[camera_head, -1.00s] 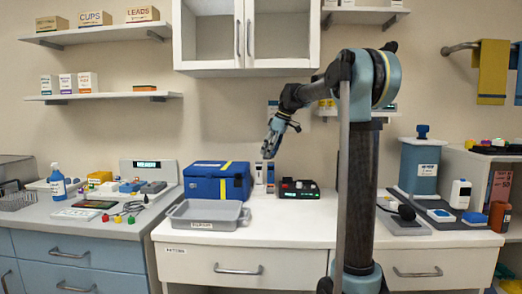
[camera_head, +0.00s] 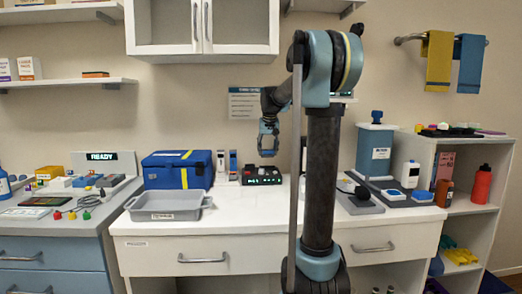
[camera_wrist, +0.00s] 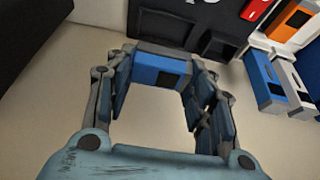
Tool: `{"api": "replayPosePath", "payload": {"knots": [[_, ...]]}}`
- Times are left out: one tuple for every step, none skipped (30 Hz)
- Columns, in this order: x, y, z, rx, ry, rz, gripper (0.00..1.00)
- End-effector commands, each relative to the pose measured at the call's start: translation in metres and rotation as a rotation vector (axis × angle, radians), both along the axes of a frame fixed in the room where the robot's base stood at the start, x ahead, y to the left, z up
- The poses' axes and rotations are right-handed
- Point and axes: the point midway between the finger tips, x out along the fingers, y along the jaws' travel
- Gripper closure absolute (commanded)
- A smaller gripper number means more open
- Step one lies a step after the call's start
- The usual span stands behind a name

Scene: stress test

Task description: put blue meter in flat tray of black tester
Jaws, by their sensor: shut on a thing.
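The blue meter (camera_wrist: 158,70), a small blue block with a grey edge and dark window, sits between my fingertips in the wrist view. My gripper (camera_wrist: 160,82) is shut on it. In the head view my gripper (camera_head: 268,150) hangs above the black tester (camera_head: 262,176), apart from it; the held meter is too small to make out there. The black tester (camera_wrist: 195,45) lies beyond the meter at the top of the wrist view. It shows a larger dark recess at left and a smaller one at right; its top is cut off.
Other upright meters, blue (camera_wrist: 265,82), white (camera_wrist: 293,85) and orange (camera_wrist: 290,25), stand right of the tester in the wrist view. In the head view, a blue case (camera_head: 178,170) and grey tray (camera_head: 168,205) are left of the tester. Bare counter (camera_head: 250,212) lies in front.

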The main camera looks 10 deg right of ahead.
Motion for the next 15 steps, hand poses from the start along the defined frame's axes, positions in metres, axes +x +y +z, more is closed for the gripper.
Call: {"api": "replayPosePath", "payload": {"knots": [[0.000, -0.001, -0.001, 0.000, 0.000, -0.007, 0.74], [0.000, -0.002, -0.001, 0.000, 0.000, -0.010, 0.74], [0.000, -0.002, -0.002, 0.000, 0.000, -0.012, 0.74], [0.000, -0.002, -0.003, 0.000, 0.000, -0.013, 0.74], [0.000, -0.002, -0.004, 0.000, 0.000, -0.013, 0.74], [0.000, -0.002, -0.006, 0.000, 0.000, -0.013, 0.74], [0.000, -0.002, -0.008, 0.000, 0.000, -0.013, 0.74], [0.000, -0.002, -0.009, 0.000, 0.000, -0.012, 0.74], [0.000, -0.002, -0.012, 0.001, 0.000, -0.012, 0.74], [0.000, -0.002, -0.013, 0.001, 0.000, -0.012, 0.74], [0.000, -0.002, -0.015, 0.001, 0.000, -0.012, 0.74], [0.000, -0.002, -0.018, 0.001, 0.000, -0.012, 0.74], [0.000, -0.002, -0.020, 0.001, 0.000, -0.012, 0.74], [0.000, -0.002, -0.022, 0.001, 0.000, -0.012, 0.74], [0.000, -0.002, -0.025, 0.001, 0.000, -0.012, 0.74]]}}
